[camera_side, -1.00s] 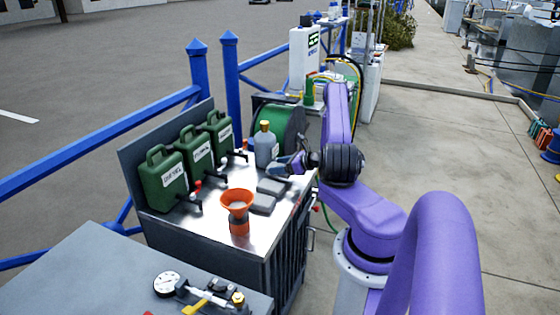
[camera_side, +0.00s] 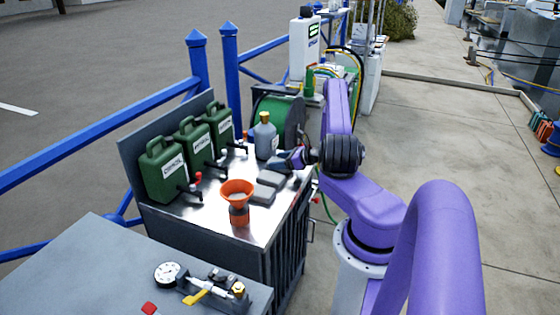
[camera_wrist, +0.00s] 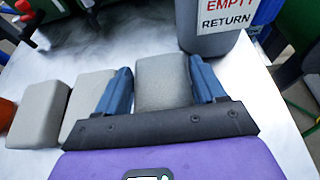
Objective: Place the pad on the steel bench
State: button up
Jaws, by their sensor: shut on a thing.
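My gripper (camera_wrist: 164,88) has blue fingers on either side of a grey pad (camera_wrist: 163,82) and is shut on it. The pad is at or just above the steel bench (camera_wrist: 130,28); I cannot tell if it touches. In the side view my gripper (camera_side: 290,160) is over the right part of the bench (camera_side: 270,222), and it hides the held pad there. Two more grey pads lie on the bench to the left of the held one in the wrist view, a near one (camera_wrist: 82,108) and a farther one (camera_wrist: 38,115).
A grey bottle (camera_wrist: 212,28) labelled EMPTY RETURN stands just behind the held pad. An orange funnel (camera_side: 238,190) stands near the front of the bench. Several green canisters (camera_side: 163,170) with taps line the back. Bare steel shows between canisters and pads.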

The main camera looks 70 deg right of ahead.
jog(key=shift+f, duration=0.3)
jog(key=o, duration=1.2)
